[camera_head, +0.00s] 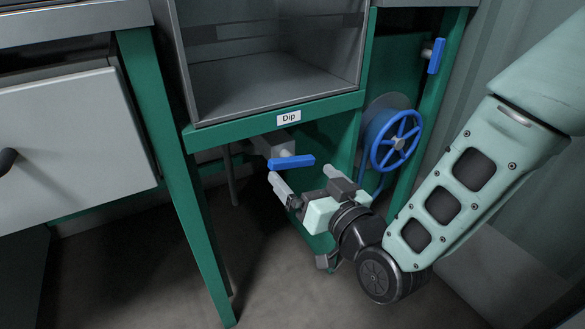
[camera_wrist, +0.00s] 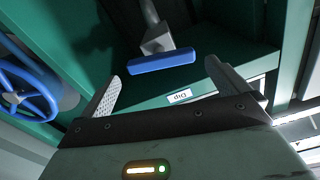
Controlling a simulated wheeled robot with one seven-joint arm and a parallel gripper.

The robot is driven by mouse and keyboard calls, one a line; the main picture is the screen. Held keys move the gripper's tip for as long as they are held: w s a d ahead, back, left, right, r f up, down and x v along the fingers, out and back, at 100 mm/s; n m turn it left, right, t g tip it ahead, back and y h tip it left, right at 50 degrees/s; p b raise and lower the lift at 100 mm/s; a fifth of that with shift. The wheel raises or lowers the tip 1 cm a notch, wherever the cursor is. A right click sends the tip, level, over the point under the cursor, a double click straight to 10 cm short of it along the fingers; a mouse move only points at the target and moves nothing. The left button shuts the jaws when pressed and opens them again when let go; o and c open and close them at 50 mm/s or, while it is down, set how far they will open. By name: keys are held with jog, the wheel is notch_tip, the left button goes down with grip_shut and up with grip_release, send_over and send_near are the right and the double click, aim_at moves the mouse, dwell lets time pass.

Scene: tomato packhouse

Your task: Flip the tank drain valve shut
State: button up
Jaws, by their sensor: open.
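The tank drain valve has a blue lever handle (camera_head: 291,162) below the tank marked "Dip" (camera_head: 289,117). Its grey body (camera_head: 275,145) sits under the green frame, and the lever lies roughly level, crosswise to the pipe. My gripper (camera_head: 276,187) is open and empty, just below and in front of the lever in the head view. I cannot tell any contact.
A blue handwheel on a hose reel (camera_head: 396,141) stands right of the valve, close to my wrist. Another blue lever (camera_head: 437,56) is on the right post. A green table leg (camera_head: 175,150) and a grey drawer (camera_head: 75,140) stand at left. The floor below is clear.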

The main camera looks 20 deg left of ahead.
aim_at(295, 165)
jog(key=b+x, duration=0.1)
jog(key=x, duration=0.4)
jog(key=shift+w+a, duration=0.3)
jog(key=c, duration=0.7)
